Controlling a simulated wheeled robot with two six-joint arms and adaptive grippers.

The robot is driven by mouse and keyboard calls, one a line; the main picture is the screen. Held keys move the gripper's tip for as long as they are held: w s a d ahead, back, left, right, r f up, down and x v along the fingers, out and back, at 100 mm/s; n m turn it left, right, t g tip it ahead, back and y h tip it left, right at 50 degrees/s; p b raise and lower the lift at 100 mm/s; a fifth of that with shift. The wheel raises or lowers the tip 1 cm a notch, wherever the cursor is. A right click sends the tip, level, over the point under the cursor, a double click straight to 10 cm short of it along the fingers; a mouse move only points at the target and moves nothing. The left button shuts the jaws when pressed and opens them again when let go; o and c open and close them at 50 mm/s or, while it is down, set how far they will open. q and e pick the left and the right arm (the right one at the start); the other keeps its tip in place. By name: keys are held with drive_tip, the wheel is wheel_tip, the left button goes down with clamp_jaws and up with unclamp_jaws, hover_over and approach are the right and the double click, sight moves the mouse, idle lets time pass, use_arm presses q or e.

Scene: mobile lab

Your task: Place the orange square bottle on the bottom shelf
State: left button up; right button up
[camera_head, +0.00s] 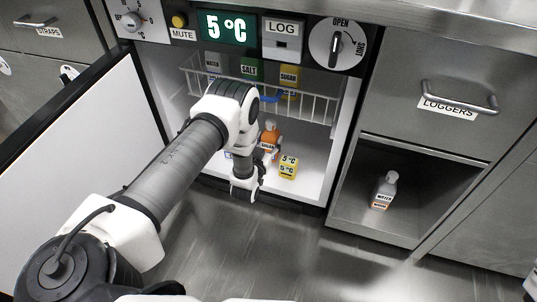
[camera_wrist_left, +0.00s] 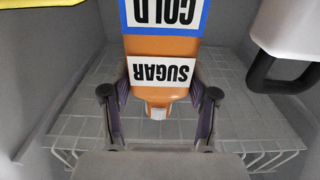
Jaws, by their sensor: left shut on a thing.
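The orange bottle with a white SUGAR label (camera_head: 269,137) is inside the open fridge, below the wire basket. In the left wrist view the bottle (camera_wrist_left: 160,92) appears upside down, its pale cap toward the bottom of the picture. My left gripper (camera_wrist_left: 158,103) is shut on it, one dark finger on each side near its shoulder. In the head view my left arm reaches into the fridge and partly hides the bottle and the white fridge floor (camera_head: 312,178), the bottom shelf. I cannot tell whether the bottle touches the floor. My right gripper is not in view.
A yellow 5 °C block (camera_head: 288,167) stands close to the bottle on the fridge floor. The wire basket (camera_head: 315,106) above holds several labelled containers. The open fridge door (camera_head: 85,135) stands at left.

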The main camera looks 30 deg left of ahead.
sight(268, 151)
use_arm(q)
wheel_tip(268, 151, down, 6)
drive_tip(key=b, duration=0.4)
drive_tip(key=shift+r, duration=0.15)
drive_tip(key=shift+s+r, duration=0.15)
drive_tip(key=shift+r, duration=0.2)
drive_tip(key=o, duration=1.4)
drive_tip(key=shift+f, duration=0.1)
drive_tip(key=shift+o, duration=0.2)
